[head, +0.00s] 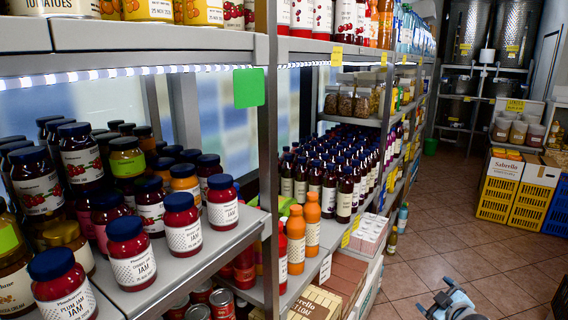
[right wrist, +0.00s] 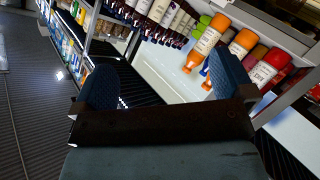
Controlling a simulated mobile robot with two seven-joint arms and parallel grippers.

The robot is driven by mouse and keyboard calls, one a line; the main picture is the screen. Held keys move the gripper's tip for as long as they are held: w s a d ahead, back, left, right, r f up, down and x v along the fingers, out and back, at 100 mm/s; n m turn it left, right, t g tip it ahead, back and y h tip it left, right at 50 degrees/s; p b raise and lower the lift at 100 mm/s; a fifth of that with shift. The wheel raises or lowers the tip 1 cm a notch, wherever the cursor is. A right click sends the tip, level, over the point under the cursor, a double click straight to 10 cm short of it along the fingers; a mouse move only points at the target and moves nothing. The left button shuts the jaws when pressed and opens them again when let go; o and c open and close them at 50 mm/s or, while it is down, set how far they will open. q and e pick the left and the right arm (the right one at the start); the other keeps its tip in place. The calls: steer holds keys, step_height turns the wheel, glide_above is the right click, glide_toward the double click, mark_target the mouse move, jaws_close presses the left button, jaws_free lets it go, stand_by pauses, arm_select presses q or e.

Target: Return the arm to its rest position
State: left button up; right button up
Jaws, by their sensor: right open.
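My right gripper (head: 447,298) shows at the lower right of the head view, above the tiled aisle floor and to the right of the shelving. In the right wrist view its two blue fingers stand wide apart with nothing between them (right wrist: 163,84). The rest of the right arm is mostly out of the picture. My left gripper is in neither view.
Shelving (head: 258,222) with jam jars (head: 131,252), orange bottles (head: 296,240) and dark bottles (head: 345,194) runs along the left. Yellow crates (head: 494,200) stand at the right. The tiled floor (head: 440,215) between is clear.

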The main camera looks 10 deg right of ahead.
steer(key=s+a+f+g+y, duration=0.1)
steer(key=s+a+f, duration=0.4)
steer(key=s+a, duration=0.2)
steer(key=s+a+f+m+g+y, duration=0.1)
steer(key=s+a+f+y, duration=0.1)
steer(key=s+a+f, duration=0.2)
steer(key=s+a+f+m+y, duration=0.1)
steer(key=s+a+f, duration=0.4)
steer(key=s+a, duration=0.6)
steer(key=a, duration=0.6)
steer(key=shift+f+g, duration=0.3)
steer(key=shift+g, duration=0.1)
steer(key=shift+m+y, duration=0.6)
steer(key=shift+m, duration=0.2)
steer(key=s+a, duration=0.6)
steer(key=shift+s+a+r, duration=0.1)
steer(key=shift+a+r, duration=0.15)
steer(key=shift+r, duration=0.05)
steer(key=shift+c, duration=0.2)
